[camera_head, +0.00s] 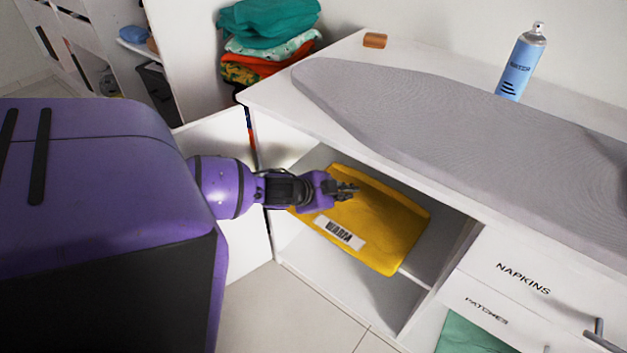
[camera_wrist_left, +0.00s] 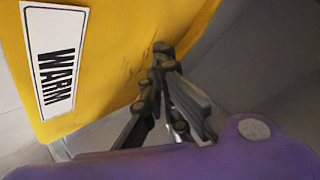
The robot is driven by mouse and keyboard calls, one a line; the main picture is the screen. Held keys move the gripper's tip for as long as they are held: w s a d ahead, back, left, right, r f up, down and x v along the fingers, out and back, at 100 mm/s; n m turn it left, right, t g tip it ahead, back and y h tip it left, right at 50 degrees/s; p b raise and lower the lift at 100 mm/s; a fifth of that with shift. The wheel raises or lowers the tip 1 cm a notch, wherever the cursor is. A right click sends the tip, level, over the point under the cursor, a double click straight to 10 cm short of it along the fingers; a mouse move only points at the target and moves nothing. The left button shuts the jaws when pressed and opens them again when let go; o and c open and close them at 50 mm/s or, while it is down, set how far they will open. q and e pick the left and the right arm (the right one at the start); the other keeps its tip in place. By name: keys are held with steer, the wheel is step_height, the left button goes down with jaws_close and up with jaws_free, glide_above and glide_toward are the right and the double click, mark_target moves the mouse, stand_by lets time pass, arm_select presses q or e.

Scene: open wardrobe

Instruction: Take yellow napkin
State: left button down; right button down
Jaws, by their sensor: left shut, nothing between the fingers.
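A yellow piece (camera_head: 380,227) with a white label lies in the open compartment under the ironing surface, overhanging its shelf edge. It looks flat and folded; I cannot tell for sure that it is the napkin. In the left wrist view the yellow piece (camera_wrist_left: 125,40) fills the upper left, and its label reads WARM. My left gripper (camera_head: 347,190) is over the rear part of the yellow piece in the head view, shut and empty. In the left wrist view the gripper (camera_wrist_left: 162,52) is at the piece's right side; I cannot tell whether they touch. My right gripper is not in view.
The grey ironing board (camera_head: 450,115) and white worktop (camera_head: 275,92) overhang the compartment. A drawer labelled NAPKINS (camera_head: 520,280) is at the right, with a PATCHES label below it. A blue spray can (camera_head: 519,68) and folded clothes (camera_head: 268,25) stand at the back.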

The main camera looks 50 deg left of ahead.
arm_select(q)
steer(key=n, duration=0.3)
steer(key=shift+s+d+f+h, duration=0.15)
steer(key=shift+s+f+h, duration=0.05)
steer(key=shift+s+h, duration=0.1)
steer(key=shift+d+n, duration=0.2)
steer(key=shift+n, duration=0.8)
steer(key=shift+d+r+n, duration=0.1)
steer(key=shift+d+n, duration=0.05)
steer(key=shift+n, duration=0.35)
steer(key=shift+w, duration=0.2)
steer(key=shift+w+d+n, duration=0.1)
steer(key=shift+w+n, duration=0.15)
steer(key=shift+n, duration=0.05)
steer(key=b, duration=0.4)
glide_toward(387, 186)
steer(key=x, duration=0.5)
steer(key=shift+w+r, duration=0.35)
steer(key=shift+w+f, duration=0.2)
steer(key=shift+f, duration=0.05)
steer(key=shift+s+f, duration=0.1)
steer(key=shift+f, duration=0.3)
